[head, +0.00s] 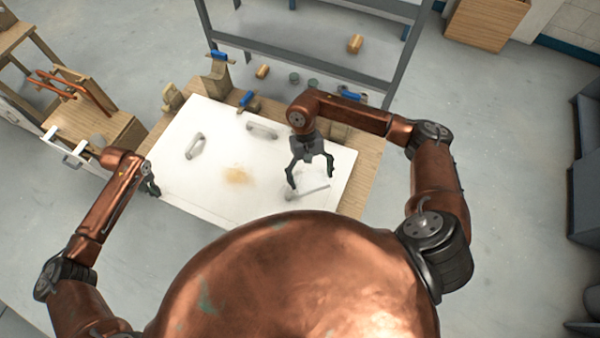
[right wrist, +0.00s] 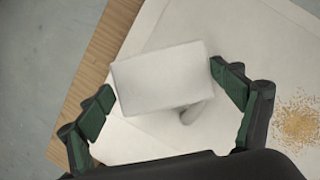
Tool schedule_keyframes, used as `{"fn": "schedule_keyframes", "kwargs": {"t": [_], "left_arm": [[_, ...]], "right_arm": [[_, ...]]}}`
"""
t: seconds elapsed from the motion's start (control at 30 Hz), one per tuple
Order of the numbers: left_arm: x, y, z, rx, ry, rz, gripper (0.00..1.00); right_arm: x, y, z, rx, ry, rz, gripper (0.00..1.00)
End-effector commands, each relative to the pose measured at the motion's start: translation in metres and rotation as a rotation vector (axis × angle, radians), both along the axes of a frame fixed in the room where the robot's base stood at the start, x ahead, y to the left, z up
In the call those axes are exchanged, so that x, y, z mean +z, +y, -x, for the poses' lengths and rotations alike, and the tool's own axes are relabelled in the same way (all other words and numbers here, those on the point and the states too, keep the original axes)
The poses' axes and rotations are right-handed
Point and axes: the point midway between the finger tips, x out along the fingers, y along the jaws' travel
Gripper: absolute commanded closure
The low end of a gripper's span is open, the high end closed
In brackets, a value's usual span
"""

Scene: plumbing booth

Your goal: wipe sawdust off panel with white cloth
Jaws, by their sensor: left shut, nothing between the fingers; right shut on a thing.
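The white panel (head: 205,140) lies flat on the wooden bench. A tan patch of sawdust (head: 237,177) lies near its middle; it also shows at the right of the right wrist view (right wrist: 298,122). My right gripper (head: 311,179) is over the right part of the panel, to the right of the sawdust. Its widely spaced fingers are shut on a pale, block-shaped thing (right wrist: 163,85), which looks like the folded white cloth. Whether it touches the panel I cannot tell. My left gripper (head: 151,184) is shut and empty at the panel's left edge.
Blue-topped clamps (head: 247,98) and wooden blocks line the bench's back edge. A grey metal frame (head: 300,66) stands behind. A wooden stand with red-handled tools (head: 57,84) is at the left.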

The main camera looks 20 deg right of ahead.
Motion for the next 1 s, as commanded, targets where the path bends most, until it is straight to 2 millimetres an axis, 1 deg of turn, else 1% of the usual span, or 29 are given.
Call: {"fn": "schedule_keyframes", "kwargs": {"t": [0.17, 0.27, 0.3, 0.37, 0.4, 0.47, 0.6, 0.7, 0.8, 0.9, 1.0], "left_arm": [[0.000, 0.000, 0.000, 0.000, 0.000, 0.000, 1.00], [0.000, 0.000, 0.000, 0.000, 0.000, 0.000, 1.00], [0.000, 0.000, 0.000, 0.000, 0.000, 0.000, 1.00], [0.000, 0.000, 0.000, 0.000, 0.000, 0.000, 1.00], [0.000, 0.000, 0.000, 0.000, 0.000, 0.000, 1.00], [0.000, 0.000, 0.000, 0.000, 0.000, 0.000, 1.00], [0.000, 0.000, 0.000, 0.000, 0.000, 0.000, 1.00], [0.000, 0.000, 0.000, 0.000, 0.000, 0.000, 1.00], [0.000, 0.000, 0.000, 0.000, 0.000, 0.000, 1.00], [0.000, 0.000, 0.000, 0.000, 0.000, 0.000, 1.00], [0.000, 0.000, 0.000, 0.000, 0.000, 0.000, 1.00]], "right_arm": [[-0.007, 0.044, -0.039, -0.207, 0.002, -0.005, 0.33], [-0.012, 0.080, -0.069, -0.385, 0.004, -0.005, 0.33], [-0.013, 0.095, -0.081, -0.460, 0.004, -0.005, 0.33], [-0.014, 0.117, -0.098, -0.572, 0.005, -0.006, 0.33], [-0.015, 0.132, -0.109, -0.647, 0.006, -0.006, 0.33], [-0.016, 0.156, -0.126, -0.760, 0.005, -0.008, 0.33], [-0.015, 0.211, -0.162, -1.025, 0.006, -0.009, 0.33], [-0.014, 0.247, -0.182, -1.199, 0.006, -0.010, 0.33], [-0.012, 0.276, -0.198, -1.342, 0.006, -0.011, 0.33], [-0.012, 0.295, -0.207, -1.442, 0.006, -0.010, 0.33], [-0.012, 0.305, -0.213, -1.501, 0.007, -0.009, 0.33]]}}
